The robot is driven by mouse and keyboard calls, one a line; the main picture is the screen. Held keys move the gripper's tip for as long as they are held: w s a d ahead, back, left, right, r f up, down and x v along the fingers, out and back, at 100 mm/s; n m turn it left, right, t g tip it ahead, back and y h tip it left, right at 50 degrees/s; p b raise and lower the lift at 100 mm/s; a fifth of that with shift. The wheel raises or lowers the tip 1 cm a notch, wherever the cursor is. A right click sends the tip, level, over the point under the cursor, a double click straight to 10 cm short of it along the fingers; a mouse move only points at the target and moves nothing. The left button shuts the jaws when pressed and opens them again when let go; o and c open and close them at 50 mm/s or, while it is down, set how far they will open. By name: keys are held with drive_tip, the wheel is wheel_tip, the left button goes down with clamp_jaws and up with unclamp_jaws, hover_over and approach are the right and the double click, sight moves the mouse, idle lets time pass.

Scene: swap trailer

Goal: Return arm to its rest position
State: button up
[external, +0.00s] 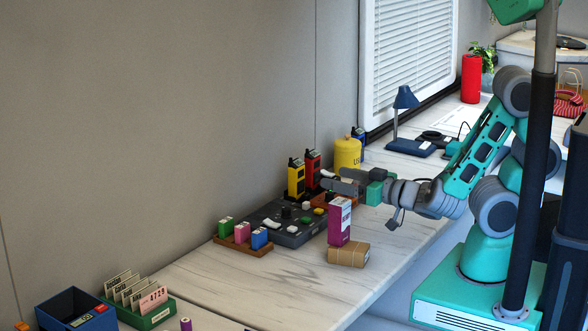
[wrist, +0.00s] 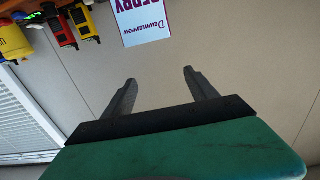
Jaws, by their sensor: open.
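My arm reaches left over the white marble-look counter (external: 220,285) in the external view. My gripper (external: 338,183) is open, its two dark fingers pointing left above the counter. In the wrist view my gripper (wrist: 160,78) shows its fingers spread apart with only bare wall between them. A magenta and white box (external: 339,222) stands just below and in front of the gripper, apart from it. The same box shows its printed face in the wrist view (wrist: 140,22).
Behind the gripper stand a red radio (external: 313,168), a yellow radio (external: 296,178) and a yellow canister (external: 347,153). A brown carton (external: 348,255) lies near the front edge. A dark device (external: 285,225) and a battery tray (external: 243,247) sit left. A blue lamp (external: 405,100) stands farther back.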

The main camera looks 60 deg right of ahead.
drive_tip(key=shift+w+d+f+m+g+h+b, duration=0.45)
drive_tip(key=shift+w+d+f+m+g+h, duration=0.15)
drive_tip(key=shift+w+d+f+g+h, duration=0.35)
drive_tip(key=a+n+g, duration=0.1)
drive_tip(key=g, duration=0.1)
drive_tip(key=a+n+g+y, duration=0.1)
drive_tip(key=g, duration=0.1)
drive_tip(key=a+n+g+y, duration=0.1)
drive_tip(key=g, duration=0.1)
drive_tip(key=shift+s+a+f, duration=0.1)
drive_tip(key=shift+s+a, duration=0.2)
drive_tip(key=shift+s, duration=0.05)
drive_tip(key=s+g, duration=0.1)
drive_tip(key=s+r+n+p, duration=0.1)
drive_tip(key=shift+s+g+y, duration=0.25)
drive_tip(key=shift+s+g, duration=0.05)
drive_tip(key=shift+g, duration=0.05)
drive_tip(key=s+d+m+g+p, duration=0.2)
drive_tip(key=s+d+g+p, duration=0.1)
drive_tip(key=s, duration=0.5)
drive_tip(key=shift+s+d+r+g, duration=0.2)
drive_tip(key=shift+d+g, duration=0.2)
drive_tip(key=shift+g, duration=0.3)
